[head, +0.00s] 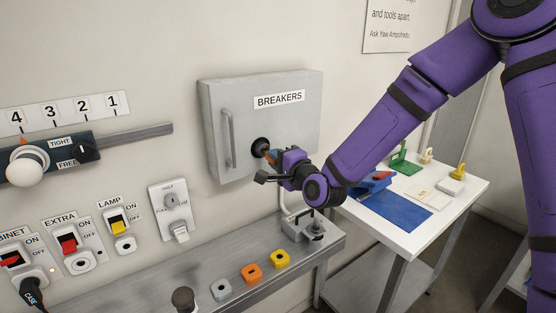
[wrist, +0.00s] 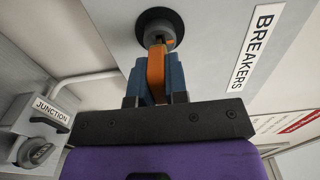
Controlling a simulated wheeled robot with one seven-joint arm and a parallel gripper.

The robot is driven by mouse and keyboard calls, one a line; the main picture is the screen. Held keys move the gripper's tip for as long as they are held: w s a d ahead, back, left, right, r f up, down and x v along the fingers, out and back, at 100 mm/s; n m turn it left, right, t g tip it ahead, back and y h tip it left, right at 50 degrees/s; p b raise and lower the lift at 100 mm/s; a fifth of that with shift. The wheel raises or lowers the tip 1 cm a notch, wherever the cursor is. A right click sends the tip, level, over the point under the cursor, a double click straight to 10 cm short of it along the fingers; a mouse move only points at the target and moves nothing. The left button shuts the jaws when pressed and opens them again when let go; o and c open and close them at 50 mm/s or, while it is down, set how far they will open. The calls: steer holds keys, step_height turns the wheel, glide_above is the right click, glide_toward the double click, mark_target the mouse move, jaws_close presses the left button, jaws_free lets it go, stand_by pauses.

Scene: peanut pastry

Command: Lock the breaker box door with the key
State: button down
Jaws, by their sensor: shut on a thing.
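The grey breaker box (head: 240,115) is on the wall with its door closed and a vertical handle (head: 228,138) on the left of the door. A round dark lock (head: 260,145) is on the door's face; it also shows in the wrist view (wrist: 158,30). My gripper (head: 272,160) is at the lock and shut on an orange key. In the wrist view the orange key (wrist: 156,72) is between my blue fingers (wrist: 155,85), its front end at the lock's grey centre. How deep the key sits in the lock is hidden.
A metal shelf (head: 190,290) below holds a grey, an orange (head: 251,272) and a yellow block. A junction box (wrist: 40,130) stands below the breaker box. A white table (head: 395,235) with a blue mat is at right. Switches line the left wall.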

steer(key=shift+x, duration=0.95)
steer(key=c, duration=1.1)
jaws_free()
steer(key=shift+o, duration=0.2)
steer(key=v, duration=1)
steer(key=shift+s+d, duration=0.2)
steer(key=shift+s, duration=0.05)
